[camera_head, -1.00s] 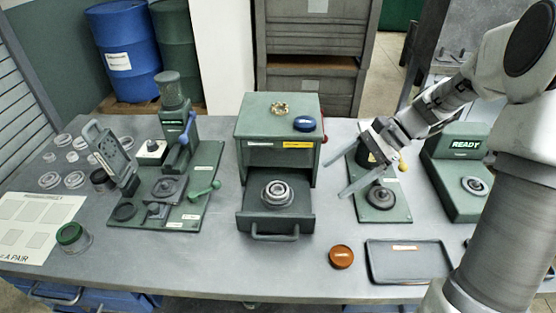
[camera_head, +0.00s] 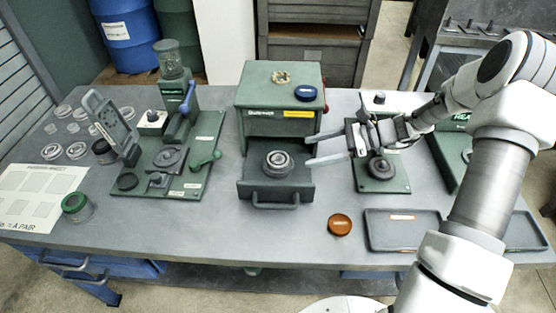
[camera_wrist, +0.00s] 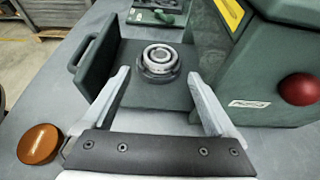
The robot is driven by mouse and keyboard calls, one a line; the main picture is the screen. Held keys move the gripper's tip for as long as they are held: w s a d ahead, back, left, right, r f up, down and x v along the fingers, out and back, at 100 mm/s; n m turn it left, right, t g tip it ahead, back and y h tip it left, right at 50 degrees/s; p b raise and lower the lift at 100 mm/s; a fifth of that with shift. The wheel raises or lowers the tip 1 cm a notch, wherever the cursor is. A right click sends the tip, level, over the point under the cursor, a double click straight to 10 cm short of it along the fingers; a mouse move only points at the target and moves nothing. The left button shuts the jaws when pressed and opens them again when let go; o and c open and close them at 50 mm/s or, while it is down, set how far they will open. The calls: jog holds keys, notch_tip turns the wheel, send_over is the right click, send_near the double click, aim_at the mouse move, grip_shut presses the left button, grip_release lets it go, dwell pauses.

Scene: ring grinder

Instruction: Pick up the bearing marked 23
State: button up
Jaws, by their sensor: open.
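A metal ring bearing (camera_head: 278,160) sits in a dark round seat on the pulled-out drawer (camera_head: 253,189) of the green box in the middle of the table. It also shows in the wrist view (camera_wrist: 159,58), beyond my fingertips. No number can be read on it. My gripper (camera_head: 306,150) is open and empty, just right of the drawer, its fingers pointing left towards the bearing. In the wrist view my gripper (camera_wrist: 160,80) has its two fingers apart, one on each side of the drawer plate, with the bearing ahead between them.
The green box (camera_head: 282,112) with a red knob (camera_wrist: 300,89) rises behind the drawer. An orange-brown round tin (camera_head: 340,224) and a dark tray (camera_head: 403,230) lie at front right. A green press fixture (camera_head: 172,150) stands left. Clear rings (camera_head: 76,150) lie far left.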

aim_at(273, 159)
jog(key=x, duration=0.9)
jog(key=shift+w+a+r, duration=0.1)
jog(key=shift+c, duration=0.3)
jog(key=c, duration=1.4)
jog(key=shift+o, duration=0.2)
jog(key=shift+r, duration=0.1)
